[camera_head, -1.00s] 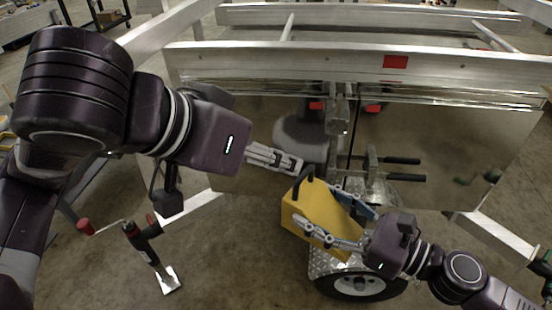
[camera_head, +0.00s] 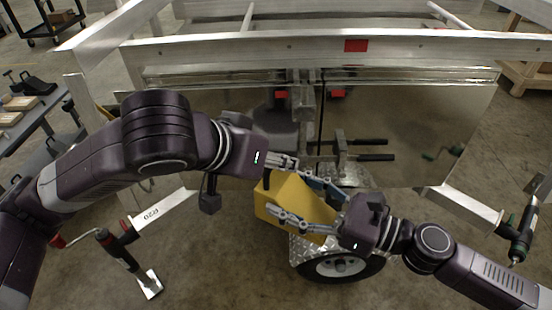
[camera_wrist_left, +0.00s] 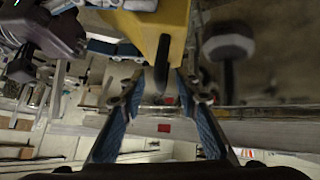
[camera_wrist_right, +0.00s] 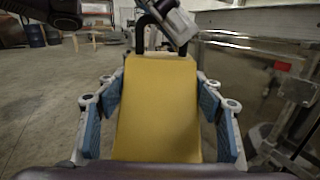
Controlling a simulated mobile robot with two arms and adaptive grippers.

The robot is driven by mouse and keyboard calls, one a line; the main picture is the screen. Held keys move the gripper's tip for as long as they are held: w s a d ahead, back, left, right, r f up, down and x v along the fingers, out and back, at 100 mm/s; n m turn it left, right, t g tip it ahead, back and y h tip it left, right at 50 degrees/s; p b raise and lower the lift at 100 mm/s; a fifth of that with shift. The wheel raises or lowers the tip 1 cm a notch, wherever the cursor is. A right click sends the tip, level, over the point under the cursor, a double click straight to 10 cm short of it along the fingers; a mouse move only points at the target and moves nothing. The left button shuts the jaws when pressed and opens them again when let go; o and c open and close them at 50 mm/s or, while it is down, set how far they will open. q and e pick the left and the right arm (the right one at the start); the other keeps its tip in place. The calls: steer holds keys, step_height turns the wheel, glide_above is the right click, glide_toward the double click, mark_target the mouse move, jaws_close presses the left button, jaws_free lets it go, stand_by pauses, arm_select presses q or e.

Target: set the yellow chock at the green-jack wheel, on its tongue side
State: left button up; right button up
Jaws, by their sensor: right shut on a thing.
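The yellow chock (camera_head: 290,204) is held up in the air in front of the trailer, and it fills the middle of the right wrist view (camera_wrist_right: 158,110). My right gripper (camera_head: 285,200) is shut on its sides. The chock's black handle (camera_wrist_left: 162,65) faces my left gripper (camera_wrist_left: 162,88), whose fingers are apart around or just short of it, with gaps on both sides. A wheel (camera_head: 342,266) under a tread-plate fender (camera_head: 302,257) is below the chock. A green-marked jack (camera_head: 525,225) stands at the right edge. I cannot tell which wheel goes with it.
A red-handled jack (camera_head: 118,246) stands at the lower left by an aluminium beam (camera_head: 165,210). The trailer's shiny side panel (camera_head: 420,110) and upper rail (camera_head: 400,48) rise close behind the grippers. A grey bench (camera_head: 45,130) is at the left. Floor is clear at the front.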

steer(key=shift+r, duration=0.1)
arm_select(q)
jaws_close()
steer(key=shift+s+d, duration=0.1)
steer(key=shift+r, duration=0.15)
arm_select(e)
steer(key=o, duration=1.7)
steer(key=shift+o, duration=0.4)
steer(key=shift+d, duration=0.1)
